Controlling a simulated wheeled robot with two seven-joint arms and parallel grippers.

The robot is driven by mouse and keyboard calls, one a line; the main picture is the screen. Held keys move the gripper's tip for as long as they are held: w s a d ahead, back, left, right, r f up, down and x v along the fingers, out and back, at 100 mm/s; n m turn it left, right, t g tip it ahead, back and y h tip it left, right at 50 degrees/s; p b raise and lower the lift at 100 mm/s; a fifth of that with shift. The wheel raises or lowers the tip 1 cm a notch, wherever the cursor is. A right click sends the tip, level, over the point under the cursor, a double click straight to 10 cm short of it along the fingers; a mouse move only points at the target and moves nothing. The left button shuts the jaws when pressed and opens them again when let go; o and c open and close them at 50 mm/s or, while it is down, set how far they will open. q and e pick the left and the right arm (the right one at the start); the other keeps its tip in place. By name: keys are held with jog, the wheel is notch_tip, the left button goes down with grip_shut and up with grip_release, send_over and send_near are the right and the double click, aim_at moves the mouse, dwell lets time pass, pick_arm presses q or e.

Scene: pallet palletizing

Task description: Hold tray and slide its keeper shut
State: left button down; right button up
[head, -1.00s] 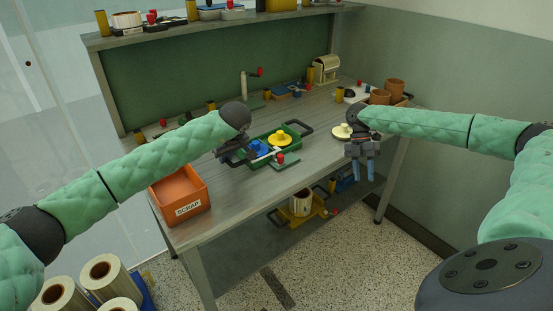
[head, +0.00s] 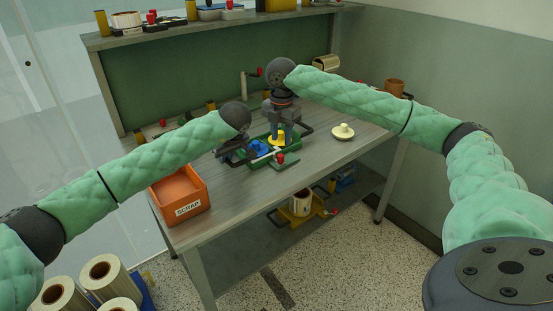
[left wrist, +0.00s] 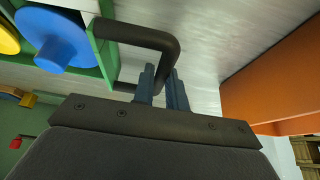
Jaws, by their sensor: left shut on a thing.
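The green tray (head: 293,153) lies on the workbench with a blue knobbed disc (head: 258,149) and a yellow knobbed disc (head: 276,141) in it. A red knob (head: 281,158) stands at its front edge, by a green plate (head: 285,165) that juts forward. My left gripper (left wrist: 161,75) is shut on the tray's black handle (left wrist: 150,36); the blue disc (left wrist: 55,40) shows beside it. My right gripper (head: 280,136) points down over the tray at the yellow disc and partly hides it. I cannot tell whether its fingers are apart or touch the disc.
An orange scrap bin (head: 181,196) stands at the bench's left front. A cream knobbed disc (head: 343,131) lies right of the tray, with bare bench around it. A crank post (head: 244,84) stands behind. A yellow carrier (head: 300,207) is on the lower shelf.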

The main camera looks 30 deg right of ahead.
aim_at(281, 155)
jog(key=shift+f, duration=3.45)
jog(key=shift+c, duration=0.4)
grip_shut()
